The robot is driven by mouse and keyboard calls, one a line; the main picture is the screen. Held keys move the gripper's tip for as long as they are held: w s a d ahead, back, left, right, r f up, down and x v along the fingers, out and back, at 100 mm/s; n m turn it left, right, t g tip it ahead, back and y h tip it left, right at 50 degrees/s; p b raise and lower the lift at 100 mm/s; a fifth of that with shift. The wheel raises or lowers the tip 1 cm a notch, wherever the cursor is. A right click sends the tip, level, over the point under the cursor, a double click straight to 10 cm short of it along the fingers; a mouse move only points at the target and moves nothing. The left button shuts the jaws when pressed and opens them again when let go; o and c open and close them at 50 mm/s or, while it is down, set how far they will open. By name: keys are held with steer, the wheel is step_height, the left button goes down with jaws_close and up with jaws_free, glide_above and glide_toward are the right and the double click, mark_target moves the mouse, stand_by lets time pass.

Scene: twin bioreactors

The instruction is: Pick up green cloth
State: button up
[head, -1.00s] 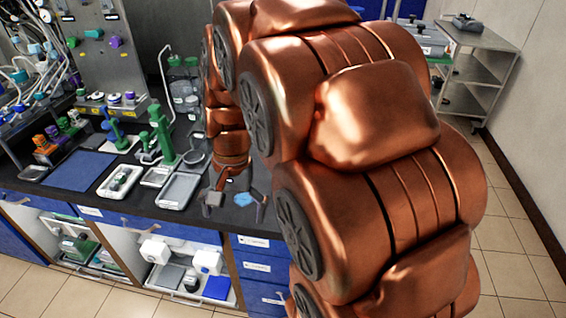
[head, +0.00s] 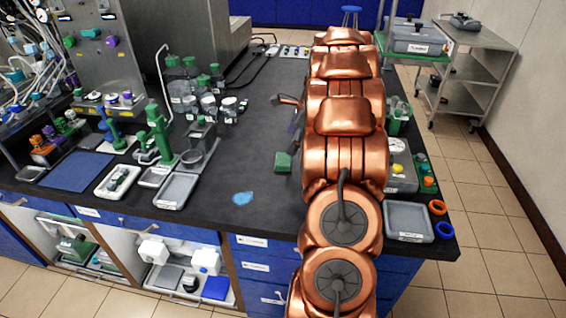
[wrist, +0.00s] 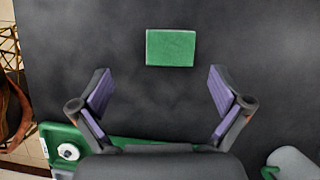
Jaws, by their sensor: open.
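The green cloth (head: 283,161) lies on the dark bench top, just left of my arm in the head view. In the wrist view the green cloth (wrist: 170,47) is a small flat rectangle at the upper middle. My gripper (wrist: 160,90) is open and empty, its two purple-padded fingers spread wide. The cloth lies beyond the fingertips in the picture, between their lines, and is not touched. In the head view my gripper (head: 292,112) is partly hidden by my arm.
A grey tray (head: 408,222) and a green rack (head: 425,178) stand right of my arm. A grey tray (head: 178,191) and several green-capped bottles stand left. Bare bench surrounds the green cloth.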

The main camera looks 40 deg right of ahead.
mark_target(284, 159)
steer(key=shift+m, duration=0.3)
steer(key=shift+d+f+p+x, duration=0.1)
steer(key=shift+d+p+x, duration=0.25)
steer(key=shift+x, duration=0.95)
steer(key=shift+d+f+p+x, duration=0.15)
steer(key=shift+p+x, duration=0.25)
steer(key=shift+x, duration=0.9)
steer(key=shift+d+r+p+x, duration=0.1)
steer(key=shift+d+p+x, duration=0.3)
steer(key=shift+x, duration=0.9)
steer(key=shift+w, duration=0.1)
steer(key=c, duration=0.9)
steer(key=shift+w+r+b, duration=0.1)
steer(key=shift+r+b, duration=0.5)
steer(key=shift+r, duration=1.15)
steer(key=s+a+b, duration=0.1)
steer(key=s+a, duration=0.2)
steer(key=s, duration=0.1)
steer(key=s+a+r+b, duration=0.1)
steer(key=s+a, duration=0.3)
steer(key=s+a+b, duration=0.1)
steer(key=s+a, duration=0.2)
steer(key=s, duration=0.1)
steer(key=shift+s+a+r+b, duration=0.15)
steer(key=shift+a+r+b, duration=0.05)
steer(key=shift+b, duration=0.15)
